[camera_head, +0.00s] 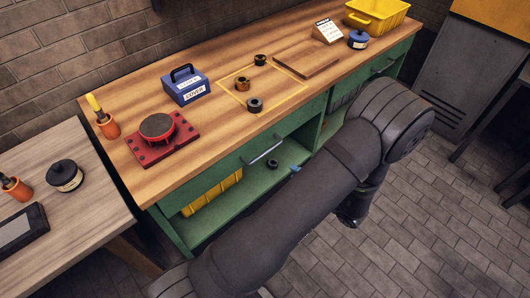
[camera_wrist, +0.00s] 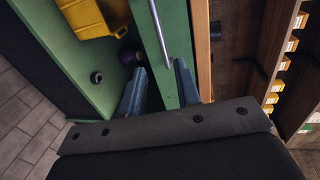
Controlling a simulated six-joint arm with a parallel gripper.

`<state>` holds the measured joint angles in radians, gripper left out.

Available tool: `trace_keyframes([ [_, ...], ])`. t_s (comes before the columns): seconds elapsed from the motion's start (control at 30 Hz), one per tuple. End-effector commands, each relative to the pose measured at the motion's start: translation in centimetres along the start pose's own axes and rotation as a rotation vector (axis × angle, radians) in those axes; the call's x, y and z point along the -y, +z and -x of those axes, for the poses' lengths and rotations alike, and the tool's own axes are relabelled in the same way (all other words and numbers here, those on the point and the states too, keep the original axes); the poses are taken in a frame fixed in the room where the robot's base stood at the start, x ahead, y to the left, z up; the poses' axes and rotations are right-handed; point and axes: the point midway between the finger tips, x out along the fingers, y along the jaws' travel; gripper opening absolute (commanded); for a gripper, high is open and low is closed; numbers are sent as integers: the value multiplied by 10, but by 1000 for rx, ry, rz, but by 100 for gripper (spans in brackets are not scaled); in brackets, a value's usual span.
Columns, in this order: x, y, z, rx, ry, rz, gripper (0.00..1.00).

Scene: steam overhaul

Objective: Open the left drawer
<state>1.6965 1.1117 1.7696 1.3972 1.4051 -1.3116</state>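The left drawer (camera_head: 232,163) is the green front under the wooden top of the workbench, with a silver bar handle (camera_head: 265,152). It looks shut. My gripper is mostly hidden behind my arm in the head view; only a small blue fingertip shows, low and right of the handle. In the wrist view my gripper (camera_wrist: 161,72) is open with two blue-grey fingers. The handle (camera_wrist: 160,38) runs lengthwise up the green drawer front (camera_wrist: 181,35), and its near end appears between the fingertips. I see no contact, and the depth gap is unclear.
An open shelf below the drawer holds a yellow bin (camera_head: 213,192) and a small dark ring (camera_head: 272,164). The bench top carries a red fixture (camera_head: 160,139), a blue box (camera_head: 186,86) and several dark parts. A second table (camera_head: 92,213) stands at left. The floor in front is clear.

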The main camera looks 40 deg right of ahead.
Motion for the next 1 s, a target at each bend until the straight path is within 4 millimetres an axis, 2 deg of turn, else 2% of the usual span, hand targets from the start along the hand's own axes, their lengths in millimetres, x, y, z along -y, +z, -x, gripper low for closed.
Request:
trace_keyframes([
  [0.7, 1, 2, -135, 5, 0, 0, 30],
  [0.83, 0, 1, -150, 4, 0, -1, 30],
  [1.0, 0, 1, -159, 1, 0, -1, 30],
])
